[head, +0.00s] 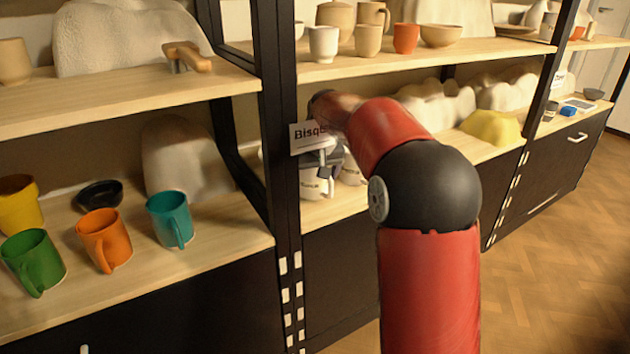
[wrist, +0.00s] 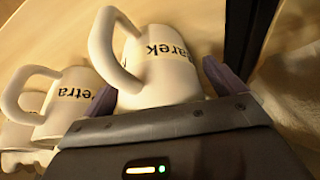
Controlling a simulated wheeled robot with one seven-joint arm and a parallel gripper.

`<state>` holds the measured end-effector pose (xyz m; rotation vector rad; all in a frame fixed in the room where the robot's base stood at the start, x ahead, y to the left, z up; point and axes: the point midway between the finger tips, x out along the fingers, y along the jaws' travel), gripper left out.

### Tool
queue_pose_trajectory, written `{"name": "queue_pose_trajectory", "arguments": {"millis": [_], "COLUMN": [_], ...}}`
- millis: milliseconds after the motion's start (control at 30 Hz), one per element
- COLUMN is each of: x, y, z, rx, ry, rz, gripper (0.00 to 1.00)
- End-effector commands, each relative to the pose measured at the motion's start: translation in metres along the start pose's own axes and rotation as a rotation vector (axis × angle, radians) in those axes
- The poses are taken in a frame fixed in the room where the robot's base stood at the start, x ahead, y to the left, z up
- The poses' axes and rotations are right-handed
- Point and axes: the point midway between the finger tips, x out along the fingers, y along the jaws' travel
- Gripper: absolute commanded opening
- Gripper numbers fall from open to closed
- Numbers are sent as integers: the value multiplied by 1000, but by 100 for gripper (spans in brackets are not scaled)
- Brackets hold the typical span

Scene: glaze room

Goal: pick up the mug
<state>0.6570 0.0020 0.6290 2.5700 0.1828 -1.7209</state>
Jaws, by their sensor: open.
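A white mug lettered "arek" (wrist: 168,72), its first letter unclear, is in the middle of the wrist view, its handle to the upper left. My gripper (wrist: 160,84) is open, with one finger on each side of this mug's body. I cannot tell whether the fingers touch it. A second white mug lettered "etra" (wrist: 72,103) is just left, outside the left finger. In the head view my gripper (head: 326,163) is at the lower middle shelf, partly hidden by my arm and a label. White mugs (head: 314,186) show below and beside it; their names are unreadable there.
A black shelf post (head: 276,130) with a "Bisq…" label (head: 310,135) stands close left of my gripper. Green (head: 33,260), orange (head: 104,240) and teal (head: 170,217) mugs stand on the left shelf. The upper shelf (head: 400,57) holds pots above my arm. A yellow lump (head: 490,127) lies right.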

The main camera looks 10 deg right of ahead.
Motion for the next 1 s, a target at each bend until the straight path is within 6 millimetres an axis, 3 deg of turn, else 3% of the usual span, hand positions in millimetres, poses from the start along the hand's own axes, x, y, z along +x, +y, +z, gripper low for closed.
{"name": "queue_pose_trajectory", "arguments": {"millis": [167, 567, 1000], "x": [0, -1, -9], "y": [0, 0, 0], "z": [0, 0, 2], "rx": [0, 0, 1], "ry": [0, 0, 1], "rz": [0, 0, 1], "gripper": [92, 40, 39]}}
